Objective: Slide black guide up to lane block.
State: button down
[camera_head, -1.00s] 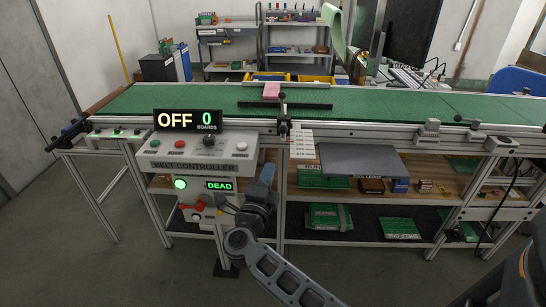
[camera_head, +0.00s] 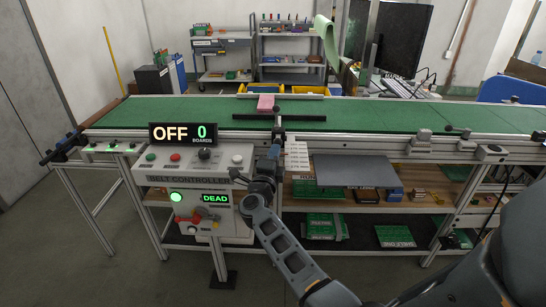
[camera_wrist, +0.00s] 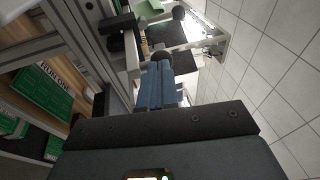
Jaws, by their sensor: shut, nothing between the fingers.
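The black guide (camera_head: 290,117) is a thin dark bar lying along the green belt (camera_head: 180,108), near its front half. A pink block (camera_head: 265,103), which I take for the lane block, sits on the belt just behind the guide; a narrow strip of green seems to show between them. A black clamp post (camera_head: 277,128) stands at the belt's front rail, by the guide. My gripper (camera_head: 273,152) is shut and empty, with blue fingers pointing up, just below and in front of that post.
The belt controller (camera_head: 195,190), with its sign (camera_head: 188,135) reading OFF, stands left of my gripper. A grey shelf plate (camera_head: 355,170) juts out at right below the belt. A pale rail (camera_head: 300,96) lies behind the pink block. The belt is clear to the right.

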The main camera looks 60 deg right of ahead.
jog(key=d, duration=0.1)
jog(key=w+d+b, duration=0.1)
jog(key=d+b, duration=0.1)
jog(key=shift+w+d+f, duration=0.15)
jog(key=shift+w+d, duration=0.1)
jog(key=shift+d, duration=0.05)
jog(key=shift+w+d, duration=0.15)
jog(key=shift+d, duration=0.25)
jog(key=shift+r, duration=0.2)
jog(key=shift+a+f, duration=0.1)
